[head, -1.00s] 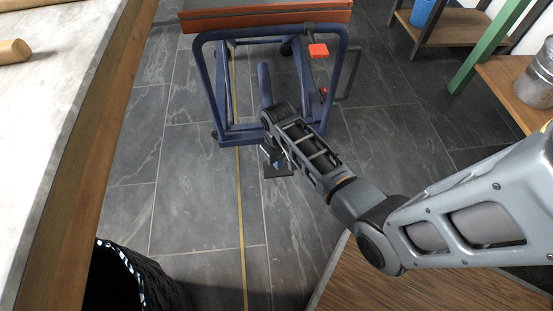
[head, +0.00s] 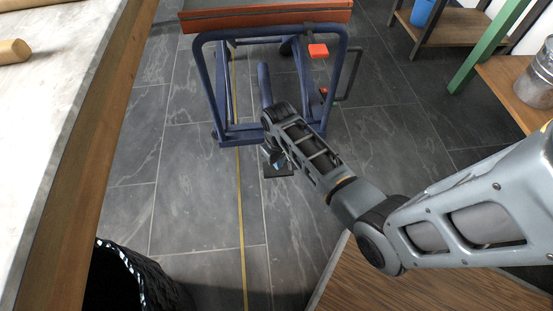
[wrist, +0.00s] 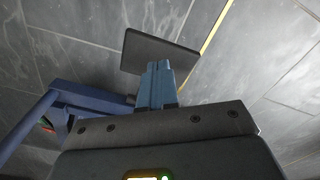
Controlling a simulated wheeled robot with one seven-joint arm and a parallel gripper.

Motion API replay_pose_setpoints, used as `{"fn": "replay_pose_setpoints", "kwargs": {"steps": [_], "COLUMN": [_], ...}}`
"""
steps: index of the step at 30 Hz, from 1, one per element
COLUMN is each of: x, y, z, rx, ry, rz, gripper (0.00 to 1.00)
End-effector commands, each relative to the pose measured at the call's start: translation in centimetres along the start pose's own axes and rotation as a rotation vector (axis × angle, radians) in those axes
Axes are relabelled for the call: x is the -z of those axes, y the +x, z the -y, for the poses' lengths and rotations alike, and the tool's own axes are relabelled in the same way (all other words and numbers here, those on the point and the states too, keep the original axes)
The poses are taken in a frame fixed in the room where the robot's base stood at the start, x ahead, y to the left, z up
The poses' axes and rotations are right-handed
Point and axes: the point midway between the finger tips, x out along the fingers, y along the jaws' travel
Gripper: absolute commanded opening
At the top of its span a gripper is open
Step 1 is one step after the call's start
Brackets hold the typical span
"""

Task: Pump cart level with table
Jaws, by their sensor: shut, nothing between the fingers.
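The cart has a blue tubular frame (head: 202,75) and a red-brown top (head: 265,18) at the far end of the head view. A dark flat pedal plate (head: 283,172) sits low at the cart's near side; it also shows in the wrist view (wrist: 160,50). My gripper (wrist: 158,66) is shut and empty, its blue fingers pointing at the plate's near edge. In the head view my gripper (head: 276,160) is just above the plate, partly hidden by my wrist. I cannot tell whether it touches. The table (head: 75,90), with a pale top and wooden edge, stands at left.
A black basket (head: 125,275) stands by the table at lower left. A wooden shelf with a metal pot (head: 540,80) and a green post (head: 490,45) are at right. A red-orange tab (head: 318,50) is on the cart frame. Tiled floor with a yellow line (head: 241,220) is clear.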

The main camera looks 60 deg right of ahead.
Motion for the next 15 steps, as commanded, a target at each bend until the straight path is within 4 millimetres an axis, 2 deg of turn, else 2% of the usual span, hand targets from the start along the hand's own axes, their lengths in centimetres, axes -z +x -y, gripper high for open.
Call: {"fn": "replay_pose_setpoints", "kwargs": {"steps": [5, 15], "x": [0.0, 0.2], "y": [0.5, 3.7], "z": [0.0, -0.1], "rx": [0.000, 0.000], "ry": [0.000, 0.001], "rz": [0.000, 0.000], "gripper": [0.00, 0.00]}}
